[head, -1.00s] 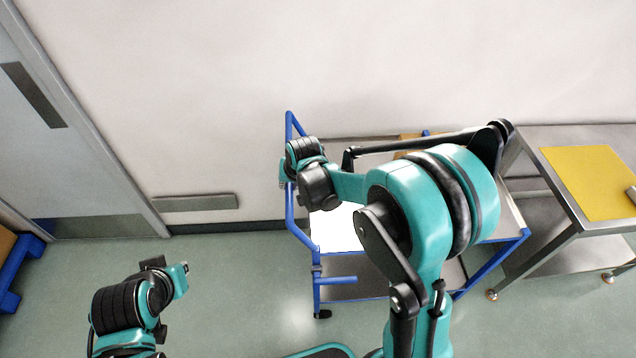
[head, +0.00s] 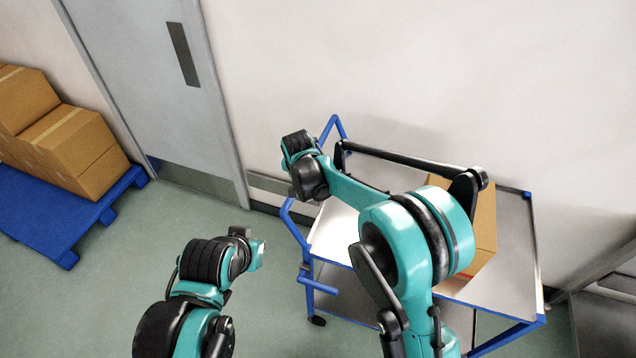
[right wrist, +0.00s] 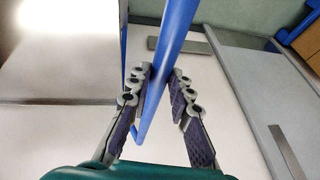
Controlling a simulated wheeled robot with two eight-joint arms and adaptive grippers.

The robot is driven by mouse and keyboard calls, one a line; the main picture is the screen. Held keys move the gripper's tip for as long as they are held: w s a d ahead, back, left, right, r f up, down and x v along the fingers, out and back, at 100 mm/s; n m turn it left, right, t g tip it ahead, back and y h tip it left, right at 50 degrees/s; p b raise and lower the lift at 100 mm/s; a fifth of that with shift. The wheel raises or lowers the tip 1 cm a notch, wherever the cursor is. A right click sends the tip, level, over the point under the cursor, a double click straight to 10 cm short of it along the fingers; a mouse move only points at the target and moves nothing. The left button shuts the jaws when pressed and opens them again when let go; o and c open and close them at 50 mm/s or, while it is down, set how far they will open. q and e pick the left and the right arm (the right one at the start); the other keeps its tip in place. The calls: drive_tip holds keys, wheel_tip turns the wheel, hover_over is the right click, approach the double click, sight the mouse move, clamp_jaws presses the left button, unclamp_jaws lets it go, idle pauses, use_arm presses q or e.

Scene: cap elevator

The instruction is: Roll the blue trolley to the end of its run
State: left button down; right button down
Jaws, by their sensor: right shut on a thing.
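The blue trolley (head: 307,285) has a blue tube frame and pale metal shelves, and it stands by the wall at the centre right of the head view. My right arm reaches over it to the handle at its left end. In the right wrist view, my right gripper (right wrist: 158,82) is shut on the blue handle bar (right wrist: 172,45), which runs between its fingers. In the head view, its fingers are hidden behind my wrist. My left gripper (head: 250,254) hangs over the floor left of the trolley, apart from it; its jaws are too unclear to read.
A cardboard box (head: 484,230) sits on the trolley, partly behind my arm. A grey door (head: 150,85) is left of the trolley. A blue pallet (head: 60,215) with cardboard boxes (head: 75,145) stands at far left. Floor between pallet and trolley is clear. A metal table (head: 600,320) shows at lower right.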

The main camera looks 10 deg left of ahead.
drive_tip(key=shift+w+a, duration=0.2)
drive_tip(key=shift+a, duration=0.85)
drive_tip(key=c, duration=1.4)
unclamp_jaws()
drive_tip(key=shift+o, duration=0.2)
drive_tip(key=shift+r, duration=0.1)
drive_tip(key=v, duration=1.1)
drive_tip(key=shift+s+r, duration=0.2)
drive_tip(key=shift+r, duration=0.15)
drive_tip(key=shift+d, duration=0.1)
